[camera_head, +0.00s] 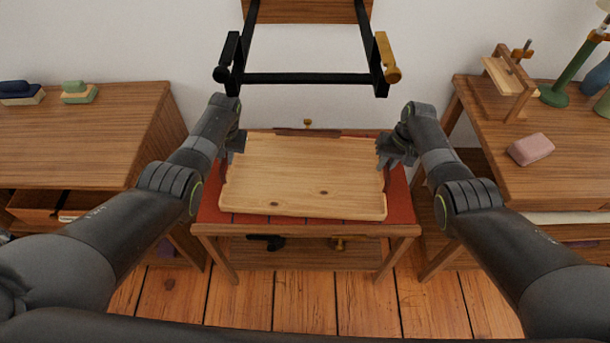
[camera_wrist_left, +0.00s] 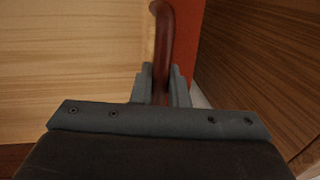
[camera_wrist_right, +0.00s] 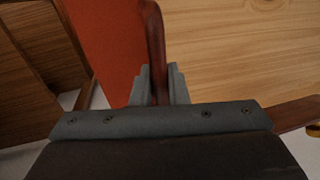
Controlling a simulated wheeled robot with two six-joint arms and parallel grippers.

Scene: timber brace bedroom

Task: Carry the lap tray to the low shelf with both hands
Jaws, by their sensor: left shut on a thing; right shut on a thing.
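The lap tray (camera_head: 303,175) is a pale wooden board with wavy edges and dark red-brown handles. It lies level on or just above the red top (camera_head: 208,205) of a low wooden shelf unit; I cannot tell whether they touch. My left gripper (camera_head: 238,145) is shut on the tray's left handle, a dark bar in the left wrist view (camera_wrist_left: 163,40). My right gripper (camera_head: 386,150) is shut on the right handle, which shows in the right wrist view (camera_wrist_right: 152,40). The tray hides most of the red top.
A wooden desk (camera_head: 80,120) stands left, with two blocks on it. Another desk (camera_head: 545,185) stands right, holding a pink block (camera_head: 530,149), a small wooden stand (camera_head: 508,85) and a green lamp. A black rack (camera_head: 305,78) is on the wall behind. Plank floor lies in front.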

